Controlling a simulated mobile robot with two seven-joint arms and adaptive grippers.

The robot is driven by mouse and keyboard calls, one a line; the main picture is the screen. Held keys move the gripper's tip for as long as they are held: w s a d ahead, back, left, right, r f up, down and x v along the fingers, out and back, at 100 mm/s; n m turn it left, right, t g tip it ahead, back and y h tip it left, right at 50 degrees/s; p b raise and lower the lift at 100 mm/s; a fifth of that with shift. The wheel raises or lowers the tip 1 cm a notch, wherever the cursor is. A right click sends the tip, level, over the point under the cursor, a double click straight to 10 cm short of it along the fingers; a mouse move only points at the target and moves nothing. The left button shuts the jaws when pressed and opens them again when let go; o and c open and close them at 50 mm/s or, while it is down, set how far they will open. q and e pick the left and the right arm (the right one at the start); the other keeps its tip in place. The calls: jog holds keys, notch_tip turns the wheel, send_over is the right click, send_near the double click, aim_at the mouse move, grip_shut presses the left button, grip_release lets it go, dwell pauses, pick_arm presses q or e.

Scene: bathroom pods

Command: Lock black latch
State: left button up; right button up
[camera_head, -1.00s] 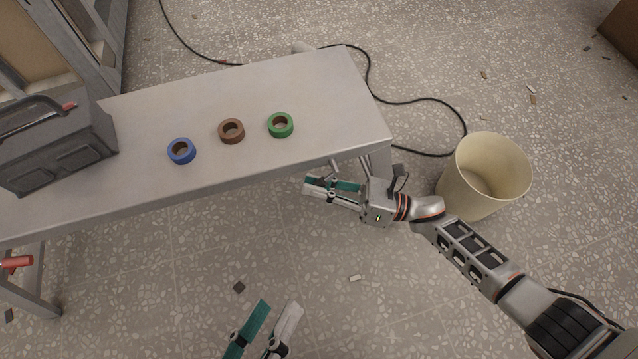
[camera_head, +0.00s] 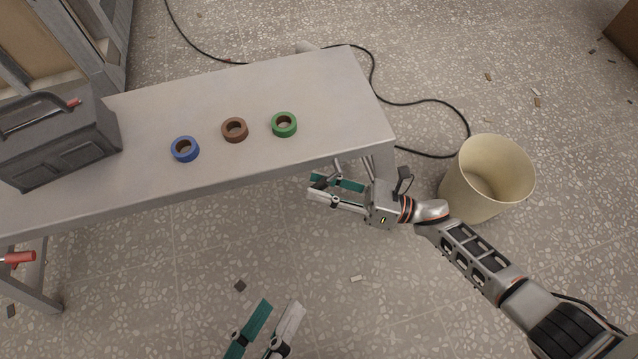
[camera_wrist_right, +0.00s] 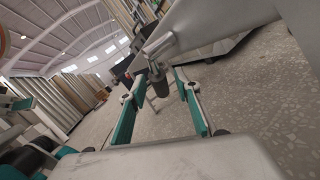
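I cannot make out a black latch in either view. A dark grey case (camera_head: 62,140) with a handle lies at the left end of the grey table (camera_head: 300,90); no latch on it can be told apart. My right gripper (camera_head: 314,186) is below the table's front edge, near its right end, open with nothing between its fingers in the head view. In the right wrist view, its teal-padded fingers stand apart, and a dark cylindrical part (camera_wrist_right: 158,83) on a grey bar shows beyond the fingertips. My left gripper (camera_head: 279,305) is open and empty over the floor at the bottom.
Blue (camera_head: 185,149), brown (camera_head: 235,130) and green (camera_head: 284,125) tape rolls lie on the table. A black cable (camera_head: 425,101) runs over the floor behind. The floor in front is mostly clear.

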jog(key=v, duration=1.1)
jog(key=shift+d, duration=0.2)
